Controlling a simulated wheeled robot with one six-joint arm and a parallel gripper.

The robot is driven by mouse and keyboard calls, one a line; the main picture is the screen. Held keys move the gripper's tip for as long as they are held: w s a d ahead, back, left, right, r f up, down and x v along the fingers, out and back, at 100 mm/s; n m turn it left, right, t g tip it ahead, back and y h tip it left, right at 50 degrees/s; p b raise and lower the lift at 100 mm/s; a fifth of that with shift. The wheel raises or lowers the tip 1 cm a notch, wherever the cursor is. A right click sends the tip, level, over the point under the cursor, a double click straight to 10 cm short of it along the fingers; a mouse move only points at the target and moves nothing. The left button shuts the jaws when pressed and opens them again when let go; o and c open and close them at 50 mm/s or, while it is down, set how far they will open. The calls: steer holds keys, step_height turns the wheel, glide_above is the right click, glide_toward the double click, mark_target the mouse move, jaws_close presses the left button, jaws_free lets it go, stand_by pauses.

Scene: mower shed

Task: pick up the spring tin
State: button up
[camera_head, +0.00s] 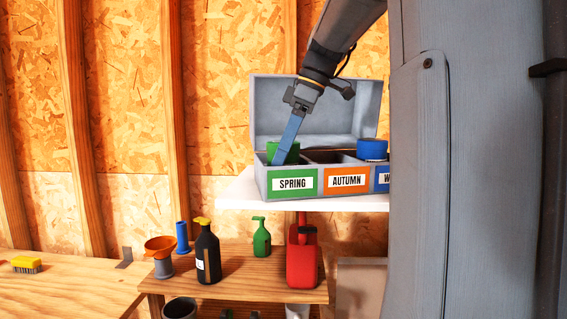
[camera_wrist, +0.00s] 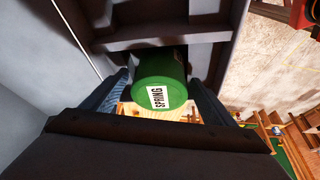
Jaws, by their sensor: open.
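The green spring tin (camera_head: 283,151) stands in the left compartment, marked SPRING, of a grey open box (camera_head: 257,183) on a white shelf. In the wrist view the tin (camera_wrist: 160,84) shows its white SPRING label and lies between the two fingers. My gripper (camera_head: 280,158) reaches down into that compartment from above. In the wrist view my gripper (camera_wrist: 160,98) is open, with one finger on each side of the tin. I cannot tell whether either finger touches it. The lower part of the tin is hidden by the box front in the head view.
The box has AUTUMN and partly hidden W-labelled compartments; a blue tin (camera_head: 372,149) stands to the right. The raised lid (camera_head: 315,100) is behind my gripper. Below are a red can (camera_head: 301,262), a black bottle (camera_head: 207,255) and a green sprayer (camera_head: 261,240) on a wooden shelf.

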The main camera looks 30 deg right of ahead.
steer(key=c, duration=1.2)
steer(key=shift+r, duration=0.1)
step_height(320, 180, up, 28)
steer(key=p, duration=0.7)
